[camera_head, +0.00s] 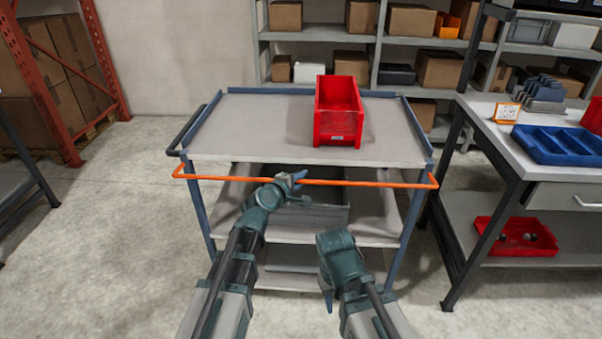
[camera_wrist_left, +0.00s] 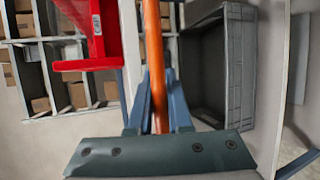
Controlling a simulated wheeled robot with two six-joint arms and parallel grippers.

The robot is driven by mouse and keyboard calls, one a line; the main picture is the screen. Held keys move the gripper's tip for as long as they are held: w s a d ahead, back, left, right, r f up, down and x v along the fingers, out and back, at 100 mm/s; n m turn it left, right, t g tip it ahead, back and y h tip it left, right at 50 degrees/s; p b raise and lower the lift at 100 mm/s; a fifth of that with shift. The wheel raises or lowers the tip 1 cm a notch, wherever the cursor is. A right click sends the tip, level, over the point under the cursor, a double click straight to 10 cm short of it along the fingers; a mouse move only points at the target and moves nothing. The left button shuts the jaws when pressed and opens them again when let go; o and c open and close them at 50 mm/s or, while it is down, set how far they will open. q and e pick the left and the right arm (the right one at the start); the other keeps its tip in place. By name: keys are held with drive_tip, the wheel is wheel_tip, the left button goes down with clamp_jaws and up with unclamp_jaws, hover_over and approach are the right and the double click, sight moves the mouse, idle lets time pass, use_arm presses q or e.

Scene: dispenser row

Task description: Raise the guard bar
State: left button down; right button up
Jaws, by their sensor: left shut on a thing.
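The orange guard bar (camera_head: 385,184) runs across the front of the grey cart, just below its top shelf. My left gripper (camera_head: 297,178) is at the bar near the middle of its length. In the left wrist view the guard bar (camera_wrist_left: 153,35) passes between the blue fingers of my left gripper (camera_wrist_left: 158,85), which are shut on it. My right gripper (camera_head: 328,300) hangs low in front of the cart, apart from the bar, with a fingertip pointing down. Its jaws are mostly hidden by its own wrist.
A red bin (camera_head: 338,125) stands on the cart's top shelf (camera_head: 240,125). A grey crate (camera_wrist_left: 235,65) sits on the shelf below, behind the bar. A workbench (camera_head: 555,163) with a blue tray (camera_head: 560,145) stands close on the right. Floor to the left is clear.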

sight(302, 158)
use_arm(q)
drive_tip(key=r+g+p, duration=0.1)
drive_tip(key=g+p, duration=0.2)
drive_tip(key=p, duration=0.1)
drive_tip(key=w+r+n+g+p, duration=0.1)
drive_tip(key=g+p, duration=0.1)
drive_tip(key=p, duration=0.3)
drive_tip(key=w+r+n+g+y+p, duration=0.1)
drive_tip(key=r+g+p, duration=0.1)
drive_tip(key=p, duration=0.3)
drive_tip(key=shift+w+g, duration=0.15)
drive_tip(key=shift+g, duration=0.65)
drive_tip(key=shift+w+r+n+g+p, duration=0.1)
drive_tip(key=shift+w+n+g+p, duration=0.1)
drive_tip(key=shift+g+p, duration=0.3)
drive_tip(key=shift+w+r+n+g+p, duration=0.1)
drive_tip(key=shift+w+n+g+p, duration=0.1)
drive_tip(key=shift+g+p, duration=0.3)
drive_tip(key=shift+w+g, duration=0.15)
drive_tip(key=shift+g, duration=0.85)
drive_tip(key=shift+w+r, duration=0.1)
drive_tip(key=shift+w, duration=0.05)
drive_tip(key=c, duration=0.8)
unclamp_jaws()
drive_tip(key=shift+c, duration=0.2)
